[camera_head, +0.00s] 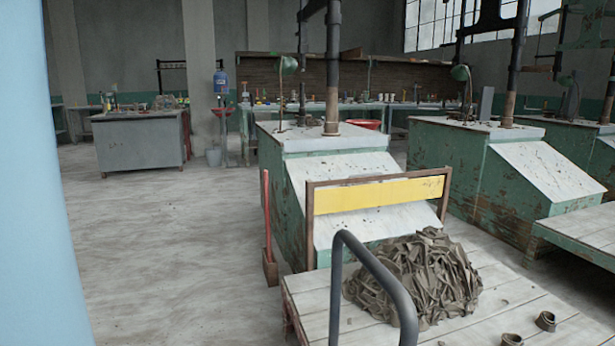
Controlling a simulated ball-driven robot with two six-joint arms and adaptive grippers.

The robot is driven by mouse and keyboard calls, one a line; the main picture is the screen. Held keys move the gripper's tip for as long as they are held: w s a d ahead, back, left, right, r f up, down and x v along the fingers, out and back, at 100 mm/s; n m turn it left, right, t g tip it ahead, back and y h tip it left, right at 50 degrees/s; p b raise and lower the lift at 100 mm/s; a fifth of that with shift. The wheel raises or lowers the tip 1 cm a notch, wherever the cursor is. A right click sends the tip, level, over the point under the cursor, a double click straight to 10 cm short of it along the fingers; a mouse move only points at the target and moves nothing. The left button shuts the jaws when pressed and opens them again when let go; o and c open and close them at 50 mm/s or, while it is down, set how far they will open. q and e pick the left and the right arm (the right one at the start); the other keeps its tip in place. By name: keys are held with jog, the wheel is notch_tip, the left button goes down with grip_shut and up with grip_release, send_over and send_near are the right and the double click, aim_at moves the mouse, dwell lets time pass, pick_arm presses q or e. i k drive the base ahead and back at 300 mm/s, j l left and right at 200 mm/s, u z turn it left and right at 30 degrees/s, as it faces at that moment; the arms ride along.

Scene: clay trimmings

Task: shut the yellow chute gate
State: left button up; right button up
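The yellow chute gate (380,195) is a flat yellow panel in a brown frame (309,230). It sits at the top of the frame, in front of the sloped pale chute (340,172) of a green machine (275,185). Below the panel the frame is open, and the pale slope shows through it. A heap of grey-brown clay trimmings (420,278) lies on a plank-topped table below the gate. Neither of my grippers is in view.
The plank-topped table (315,290) fills the lower right, with a dark curved rail (370,262) in front and small clay pieces (545,321). A red-handled tool (267,220) stands left of the frame. The floor (160,235) at left is clear. More green machines (450,165) stand right.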

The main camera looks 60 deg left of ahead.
aim_at(329, 201)
jog(key=u, duration=1.35)
jog(key=j+u, duration=0.3)
jog(key=i+j+u, duration=0.4)
jog(key=i+j, duration=0.3)
jog(key=i+j+u, duration=0.45)
jog(key=i+j, duration=0.2)
jog(key=i, duration=0.15)
jog(key=i+j+z, duration=0.1)
jog(key=i+z, duration=0.3)
jog(key=i+j+z, duration=0.25)
jog(key=i+z, duration=0.15)
jog(key=i, duration=0.2)
